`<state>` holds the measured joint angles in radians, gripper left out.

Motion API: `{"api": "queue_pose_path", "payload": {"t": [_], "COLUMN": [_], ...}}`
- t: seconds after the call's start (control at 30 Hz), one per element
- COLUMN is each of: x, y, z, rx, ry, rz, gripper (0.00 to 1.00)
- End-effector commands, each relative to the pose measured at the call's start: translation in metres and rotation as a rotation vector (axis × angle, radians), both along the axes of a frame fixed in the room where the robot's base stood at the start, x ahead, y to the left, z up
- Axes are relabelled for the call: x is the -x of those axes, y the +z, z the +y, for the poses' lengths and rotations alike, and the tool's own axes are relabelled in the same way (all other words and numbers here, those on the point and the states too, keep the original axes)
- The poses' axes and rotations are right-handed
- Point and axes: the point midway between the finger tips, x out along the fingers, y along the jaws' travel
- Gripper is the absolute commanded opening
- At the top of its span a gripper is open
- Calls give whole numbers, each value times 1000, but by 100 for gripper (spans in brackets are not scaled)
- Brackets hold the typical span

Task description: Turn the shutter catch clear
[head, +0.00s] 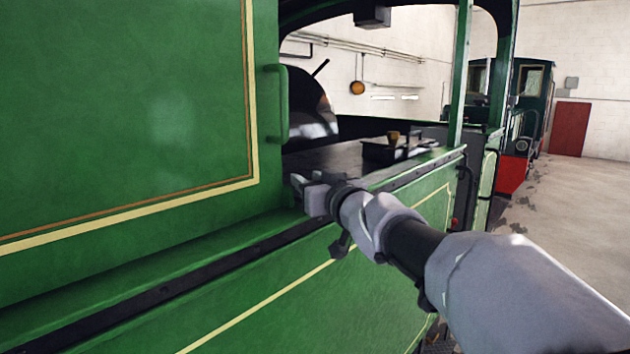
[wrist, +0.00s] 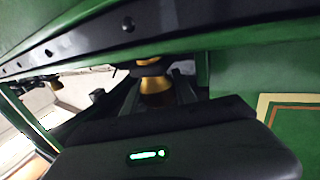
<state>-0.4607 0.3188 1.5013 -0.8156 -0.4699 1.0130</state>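My gripper (head: 304,184) is over the dark ledge at the lower right corner of the large green panel (head: 150,100). Its two fingers look apart, with nothing clearly clamped. In the wrist view, my gripper (wrist: 158,88) points at a brass, cone-shaped piece (wrist: 156,86) with a dark top, which shows between the fingers. I cannot tell whether it touches them. I cannot make out the shutter catch for certain; the gripper may hide it in the head view. A green upright handle (head: 280,105) is at the panel's right edge, above the gripper.
A black box (head: 382,152) with a brownish knob (head: 393,137) sits on the ledge beyond my gripper. A green post (head: 461,75) rises to the right. The green tram side (head: 270,300) runs below the arm. Open floor (head: 560,220) lies at the right.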

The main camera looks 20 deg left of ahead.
Motion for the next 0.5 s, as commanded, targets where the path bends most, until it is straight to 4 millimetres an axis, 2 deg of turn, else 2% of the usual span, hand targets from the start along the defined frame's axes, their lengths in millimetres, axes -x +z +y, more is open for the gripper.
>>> {"api": "queue_pose_path", "payload": {"t": [0.03, 0.1, 0.5], "x": [0, 0, -2], "y": [0, 0, -5], "z": [0, 0, -1], "rx": [0, 0, -4], "ry": [1, 0, -94], "rz": [0, 0, -10], "gripper": [9, 0, 0]}}
